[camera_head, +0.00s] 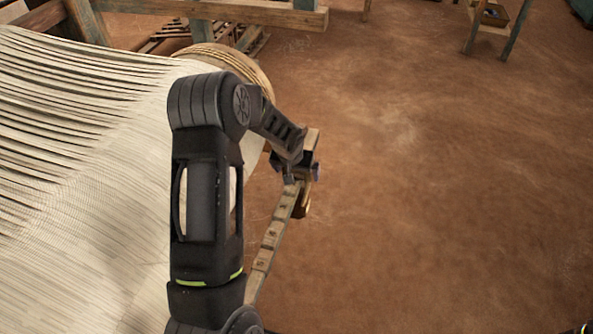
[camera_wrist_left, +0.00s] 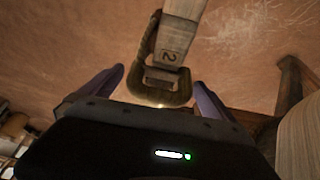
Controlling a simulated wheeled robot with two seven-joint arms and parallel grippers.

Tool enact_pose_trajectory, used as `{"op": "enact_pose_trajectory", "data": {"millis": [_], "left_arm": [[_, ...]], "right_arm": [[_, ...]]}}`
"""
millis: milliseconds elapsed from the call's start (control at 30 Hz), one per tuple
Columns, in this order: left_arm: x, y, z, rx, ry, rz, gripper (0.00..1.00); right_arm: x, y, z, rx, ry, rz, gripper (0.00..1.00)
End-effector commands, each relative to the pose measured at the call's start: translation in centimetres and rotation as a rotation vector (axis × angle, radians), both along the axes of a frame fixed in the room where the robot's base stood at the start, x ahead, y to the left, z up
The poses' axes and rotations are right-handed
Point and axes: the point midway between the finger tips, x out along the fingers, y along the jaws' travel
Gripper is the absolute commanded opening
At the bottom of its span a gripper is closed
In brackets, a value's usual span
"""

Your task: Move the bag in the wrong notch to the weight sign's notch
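The notched wooden bar (camera_head: 270,245) runs along the right side of the loom in the head view. In the left wrist view its end (camera_wrist_left: 180,35) shows a plate marked 2. A brown looped piece (camera_wrist_left: 163,92), perhaps the bag's strap, hangs around the bar between my fingers. In the head view a tan piece (camera_head: 303,209), possibly the bag, hangs beside the bar just below my gripper. My left gripper (camera_head: 296,168) is at the bar's far part; its two fingers stand apart on either side of the brown loop, with gaps. I cannot make out a weight sign.
The loom's pale warp sheet (camera_head: 90,200) fills the left, with a wound roller (camera_head: 228,62) at its end. Wooden beams (camera_head: 225,10) stand behind. A small wooden stand (camera_head: 490,25) is at the back right. The earth floor (camera_head: 440,180) on the right is clear.

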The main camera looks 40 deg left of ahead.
Motion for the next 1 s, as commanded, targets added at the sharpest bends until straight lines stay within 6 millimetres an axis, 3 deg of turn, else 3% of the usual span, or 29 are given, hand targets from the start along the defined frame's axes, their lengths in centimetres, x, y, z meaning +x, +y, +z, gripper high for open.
{"op": "enact_pose_trajectory", "data": {"millis": [267, 567, 1000], "left_arm": [[-0.4, -0.1, 0.2, -0.001, 0.007, 0.000, 1.00], [-1.7, -0.6, 4.5, 0.000, -0.002, 0.002, 1.00], [-11.1, -4.0, 4.4, 0.000, -0.002, -0.003, 1.00]], "right_arm": [[0.0, 0.0, 0.0, 0.000, 0.000, 0.001, 0.36], [0.0, 0.0, 0.0, 0.000, 0.000, 0.000, 0.36], [0.0, 0.0, -2.3, -0.001, -0.001, 0.002, 0.36]]}}
